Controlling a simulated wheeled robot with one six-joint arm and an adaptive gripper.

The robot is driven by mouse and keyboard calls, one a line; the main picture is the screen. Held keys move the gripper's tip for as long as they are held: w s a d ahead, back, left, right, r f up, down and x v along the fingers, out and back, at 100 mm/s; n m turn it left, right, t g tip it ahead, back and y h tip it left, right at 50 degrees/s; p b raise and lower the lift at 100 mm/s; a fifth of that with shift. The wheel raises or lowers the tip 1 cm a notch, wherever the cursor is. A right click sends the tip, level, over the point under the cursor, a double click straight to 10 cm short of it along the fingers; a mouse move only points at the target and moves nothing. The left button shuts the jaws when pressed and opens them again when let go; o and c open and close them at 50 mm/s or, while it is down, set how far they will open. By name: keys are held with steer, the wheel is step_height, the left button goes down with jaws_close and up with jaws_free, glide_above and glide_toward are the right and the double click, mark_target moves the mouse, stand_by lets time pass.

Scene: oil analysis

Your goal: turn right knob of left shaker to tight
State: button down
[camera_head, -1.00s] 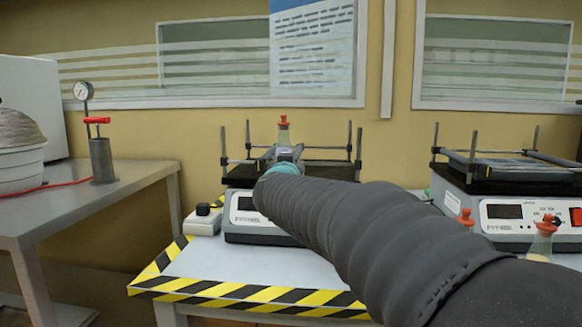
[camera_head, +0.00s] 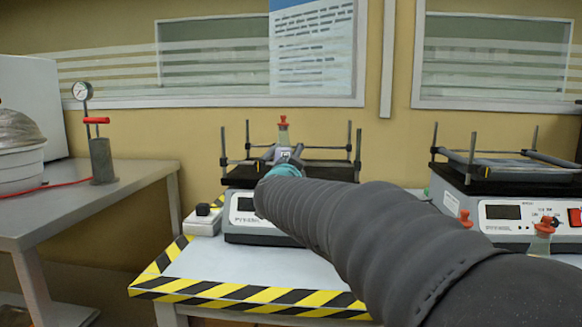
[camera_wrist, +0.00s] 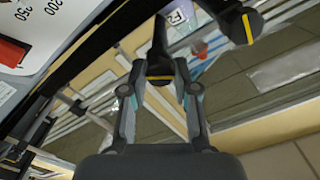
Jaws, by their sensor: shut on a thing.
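The left shaker (camera_head: 255,229) stands on the striped-edge table, with dark posts around its black platform. My gripper (camera_head: 284,157) is at the front of that platform, and my arm hides part of the shaker. In the wrist view my gripper (camera_wrist: 158,78) is shut on a black knob (camera_wrist: 158,60) with a yellow mark. A second black knob (camera_wrist: 246,22) with a yellow mark is apart from my fingers, at the upper right. The head view does not clearly show the gripped knob.
A flask with a red stopper (camera_head: 283,131) stands on the left shaker, just behind my gripper. Another shaker (camera_head: 500,212) is at the right, with stoppered flasks (camera_head: 541,240) in front. A small white box (camera_head: 203,220) sits left of the left shaker. The table front (camera_head: 240,265) is clear.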

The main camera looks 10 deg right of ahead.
steer(key=m+b, duration=0.3)
steer(key=m, duration=0.8)
steer(key=shift+d+f, duration=0.1)
steer(key=shift+f, duration=0.05)
steer(key=shift+m, duration=0.4)
steer(key=c, duration=0.9)
jaws_free()
steer(key=v, duration=1.2)
